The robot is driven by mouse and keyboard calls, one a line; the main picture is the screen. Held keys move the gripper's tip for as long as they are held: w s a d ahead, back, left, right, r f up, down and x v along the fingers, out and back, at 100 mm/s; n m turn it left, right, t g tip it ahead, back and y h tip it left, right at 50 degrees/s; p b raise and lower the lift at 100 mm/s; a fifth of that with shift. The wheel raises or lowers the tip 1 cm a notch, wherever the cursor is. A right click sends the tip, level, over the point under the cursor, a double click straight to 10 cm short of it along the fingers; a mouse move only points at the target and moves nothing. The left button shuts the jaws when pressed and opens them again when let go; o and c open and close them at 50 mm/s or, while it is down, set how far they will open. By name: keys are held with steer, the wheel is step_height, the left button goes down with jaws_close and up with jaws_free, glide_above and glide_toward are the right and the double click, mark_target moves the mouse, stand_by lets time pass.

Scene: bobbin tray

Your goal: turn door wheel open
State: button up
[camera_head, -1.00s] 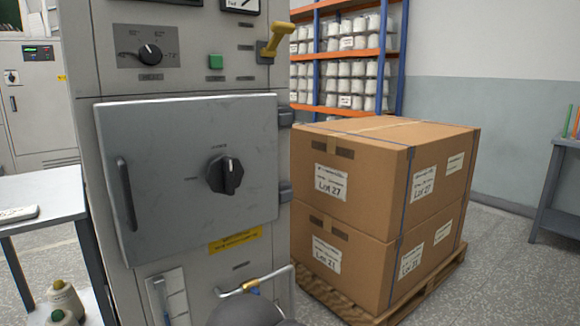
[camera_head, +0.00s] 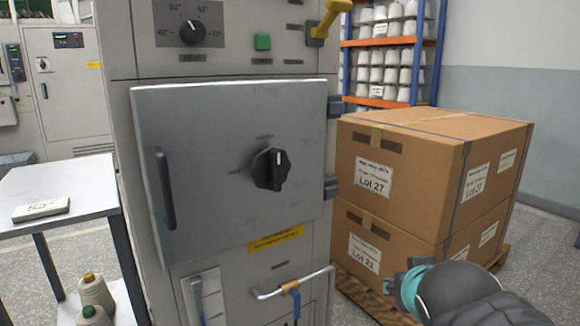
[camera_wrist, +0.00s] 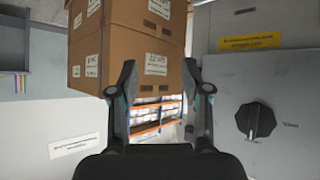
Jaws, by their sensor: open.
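The black door wheel (camera_head: 270,169) is a round knob with a raised grip bar and a pale pointer mark, set right of centre on the grey door (camera_head: 215,125). The bar stands close to upright. The door looks shut, with a dark upright handle (camera_head: 165,190) at its left. In the wrist view, the wheel (camera_wrist: 256,121) shows on the right, outside the fingers. My gripper (camera_wrist: 159,80) is open and empty, with boxes and a shelf beyond its fingers. In the head view, my arm's end is at lower right, apart from the wheel; its fingers are not clear there.
Strapped cartons (camera_head: 430,165) stand on a pallet right of the machine, behind my arm in the picture. A bent pipe with a yellow and blue valve (camera_head: 290,288) juts out below the door. A yellow lever (camera_head: 328,20) sticks out above. A grey table (camera_head: 75,185) stands left.

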steer(key=w+a+r+t, duration=0.1)
steer(key=w+r+t, duration=0.3)
steer(key=w+r, duration=0.3)
steer(key=n+y+b, duration=0.3)
steer(key=n+y, duration=0.5)
steer(key=y, duration=0.4)
glide_toward(279, 163)
steer(key=shift+t, duration=0.4)
steer(key=b+x, duration=0.1)
steer(key=x, duration=0.9)
steer(key=shift+s+a+f+b, duration=0.1)
steer(key=shift+a+f+b, duration=0.05)
steer(key=shift+f+b, duration=0.15)
jaws_close()
